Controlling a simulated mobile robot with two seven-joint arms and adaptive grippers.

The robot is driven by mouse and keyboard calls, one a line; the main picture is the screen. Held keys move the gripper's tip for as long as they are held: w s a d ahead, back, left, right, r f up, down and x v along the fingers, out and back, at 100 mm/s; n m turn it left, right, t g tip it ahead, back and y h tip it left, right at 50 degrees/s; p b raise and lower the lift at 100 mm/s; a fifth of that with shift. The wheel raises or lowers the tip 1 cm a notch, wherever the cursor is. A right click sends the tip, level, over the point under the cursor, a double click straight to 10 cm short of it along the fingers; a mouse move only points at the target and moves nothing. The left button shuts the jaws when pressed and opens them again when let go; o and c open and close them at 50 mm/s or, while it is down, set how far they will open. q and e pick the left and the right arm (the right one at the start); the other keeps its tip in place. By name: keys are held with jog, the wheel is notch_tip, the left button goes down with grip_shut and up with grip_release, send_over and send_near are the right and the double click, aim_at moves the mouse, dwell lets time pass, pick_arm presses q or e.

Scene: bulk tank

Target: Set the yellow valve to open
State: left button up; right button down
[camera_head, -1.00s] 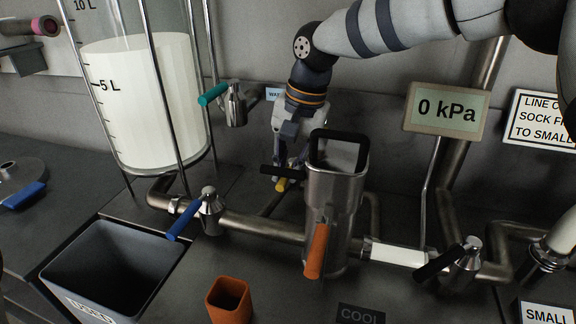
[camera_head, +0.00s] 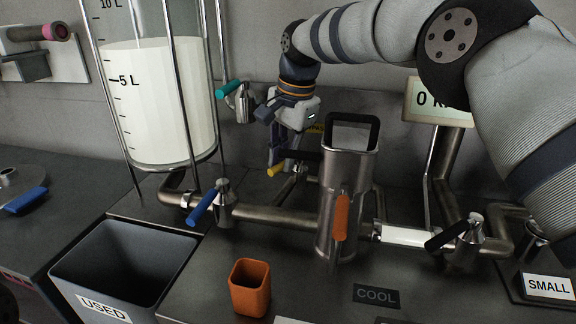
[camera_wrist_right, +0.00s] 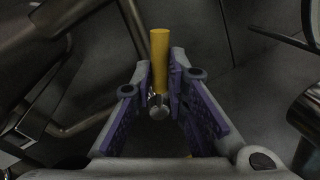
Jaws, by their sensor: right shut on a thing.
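The yellow valve's handle (camera_head: 276,171) shows behind the bypass pipework, left of the steel canister (camera_head: 340,185). Its yellow end points to the left and a little toward me. My right gripper (camera_head: 282,156) reaches down from above and is shut on this handle. In the right wrist view the yellow handle (camera_wrist_right: 160,62) stands between the purple-padded fingertips (camera_wrist_right: 160,88), with a round metal end below it. The valve body is partly hidden by the pipework. My left gripper is not in view.
A blue-handled valve (camera_head: 203,207), a teal-handled valve (camera_head: 229,89) and a black-handled valve (camera_head: 446,236) are nearby. A clear tank (camera_head: 160,110) holds white liquid. A grey bin (camera_head: 75,275) and orange cup (camera_head: 250,287) stand in front.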

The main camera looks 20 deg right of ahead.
jog(key=m, duration=0.1)
jog(key=w+m, duration=0.1)
jog(key=shift+a+f+m, duration=0.15)
jog(key=shift+a+m, duration=0.15)
jog(key=shift+a, duration=0.05)
jog(key=shift+w+a+m+h+b, duration=0.1)
jog(key=shift+w+m+h+b, duration=0.1)
jog(key=shift+w+m, duration=0.35)
jog(key=shift+w+a+m+h+b, duration=0.1)
jog(key=shift+w+m+h+b, duration=0.15)
jog(key=shift+m, duration=0.6)
jog(key=c, duration=1.6)
grip_release()
jog(key=r, duration=0.2)
jog(key=s+r, duration=0.1)
jog(key=r, duration=0.4)
jog(key=shift+s+d+r, duration=0.1)
jog(key=shift+s+r, duration=0.15)
jog(key=shift+r, duration=0.05)
